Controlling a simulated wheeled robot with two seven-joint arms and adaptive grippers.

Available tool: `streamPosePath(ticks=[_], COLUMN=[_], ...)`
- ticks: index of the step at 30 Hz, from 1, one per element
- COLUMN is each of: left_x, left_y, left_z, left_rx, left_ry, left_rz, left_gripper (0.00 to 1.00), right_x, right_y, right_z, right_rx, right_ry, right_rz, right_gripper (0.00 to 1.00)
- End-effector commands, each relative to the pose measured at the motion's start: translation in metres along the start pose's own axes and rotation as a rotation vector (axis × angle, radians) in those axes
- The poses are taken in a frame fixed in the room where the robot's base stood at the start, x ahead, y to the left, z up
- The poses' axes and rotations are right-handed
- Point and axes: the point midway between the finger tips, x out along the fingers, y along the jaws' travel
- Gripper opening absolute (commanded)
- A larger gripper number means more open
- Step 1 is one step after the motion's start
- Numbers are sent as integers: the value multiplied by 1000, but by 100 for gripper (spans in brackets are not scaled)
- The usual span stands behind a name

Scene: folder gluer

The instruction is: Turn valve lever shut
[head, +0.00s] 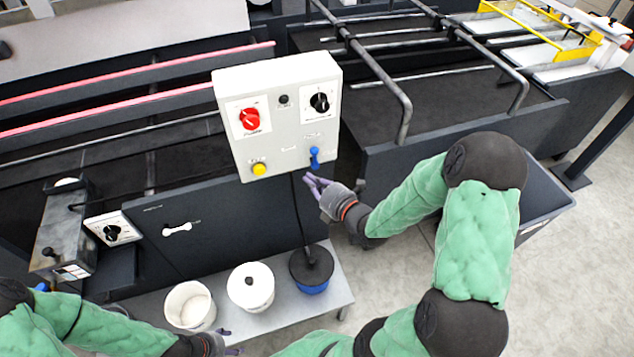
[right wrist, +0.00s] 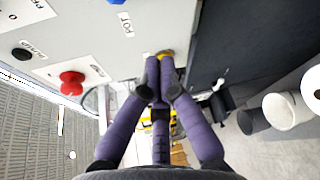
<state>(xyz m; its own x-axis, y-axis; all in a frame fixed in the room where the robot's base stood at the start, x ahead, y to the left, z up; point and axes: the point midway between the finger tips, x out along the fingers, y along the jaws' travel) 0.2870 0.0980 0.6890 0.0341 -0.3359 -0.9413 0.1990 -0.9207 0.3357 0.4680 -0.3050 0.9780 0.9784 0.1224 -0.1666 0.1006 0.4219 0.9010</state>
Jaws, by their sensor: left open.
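A small blue lever (head: 314,156) sits at the lower right of the white control box (head: 280,85) and points roughly up and down. In the right wrist view, a blue part (right wrist: 116,2) is cut off at the top edge, by a "POT" label. My right gripper (head: 313,182) is just below the box's lower right edge, apart from the blue lever. In the right wrist view its purple fingers (right wrist: 158,70) converge close together with nothing visible between them; how far they are closed is unclear. My left gripper (head: 232,343) is open at the bottom, away from the box.
The box also carries a red knob (head: 249,119), a black knob (head: 320,102) and a yellow button (head: 259,169). A white handle (head: 177,229) is on the dark panel. A white bucket (head: 190,306), a lidded white pot (head: 251,287) and a blue pot (head: 312,270) stand below.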

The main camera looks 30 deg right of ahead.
Motion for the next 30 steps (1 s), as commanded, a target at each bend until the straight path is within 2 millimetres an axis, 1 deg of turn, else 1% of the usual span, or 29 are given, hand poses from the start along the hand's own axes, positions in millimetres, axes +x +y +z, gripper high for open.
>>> streamPosePath(ticks=[1,3,11,12,15,21,30], left_x=[2,3,7,7,6,5,5], left_y=[-1,-1,-2,-2,-2,-2,-2], left_z=[0,0,0,0,0,0,0], left_rx=[0,0,0,0,0,0,0], left_ry=[0,0,0,0,0,0,0], left_rz=[0,0,0,0,0,0,0], left_gripper=[59,59,59,59,59,59,59], right_x=[11,23,63,64,57,51,50], right_y=[0,0,0,0,0,0,0], right_z=[-2,-2,-2,3,17,33,37], right_rx=[0,1,1,1,0,1,2], right_ry=[3,4,4,-2,-4,-2,0], right_rz=[3,2,1,0,-1,0,0], right_gripper=[0,0,0,0,0,0,0])
